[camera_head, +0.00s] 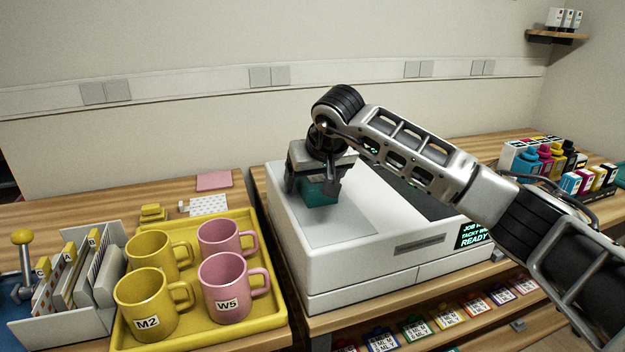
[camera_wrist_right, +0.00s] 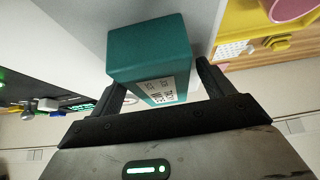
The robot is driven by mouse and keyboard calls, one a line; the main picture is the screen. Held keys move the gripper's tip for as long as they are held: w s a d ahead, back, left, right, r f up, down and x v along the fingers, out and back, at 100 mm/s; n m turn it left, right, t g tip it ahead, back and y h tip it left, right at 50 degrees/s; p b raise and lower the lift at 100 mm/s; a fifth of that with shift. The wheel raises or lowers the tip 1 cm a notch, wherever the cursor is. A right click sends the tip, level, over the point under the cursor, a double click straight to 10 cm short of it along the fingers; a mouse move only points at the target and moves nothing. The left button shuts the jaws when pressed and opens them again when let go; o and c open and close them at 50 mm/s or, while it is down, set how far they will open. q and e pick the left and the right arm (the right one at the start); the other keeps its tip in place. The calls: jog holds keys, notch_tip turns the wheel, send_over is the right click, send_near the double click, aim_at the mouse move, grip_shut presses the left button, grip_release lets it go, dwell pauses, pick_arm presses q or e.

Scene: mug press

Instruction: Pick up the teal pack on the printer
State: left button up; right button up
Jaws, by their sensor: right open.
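The teal pack (camera_head: 318,190) is on the white printer (camera_head: 345,262), on the left part of its top. In the right wrist view the teal pack (camera_wrist_right: 150,50) shows a white printed label on the side facing the camera. My right gripper (camera_head: 315,192) is over the pack from above with its fingers on either side of it. In the right wrist view the fingers of my right gripper (camera_wrist_right: 160,85) are apart, with the pack between and beyond them. I cannot tell whether either finger touches it. My left gripper is not in view.
A yellow tray (camera_head: 268,305) with yellow and pink mugs stands left of the printer. A grey file holder (camera_head: 75,320) is at the far left. Coloured ink bottles and cartridges (camera_head: 545,160) stand at the right. Labelled tags (camera_head: 445,315) line the shelf below the printer.

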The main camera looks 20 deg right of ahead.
jog(key=c, duration=1.3)
jog(key=shift+o, duration=0.2)
jog(key=shift+r, duration=0.1)
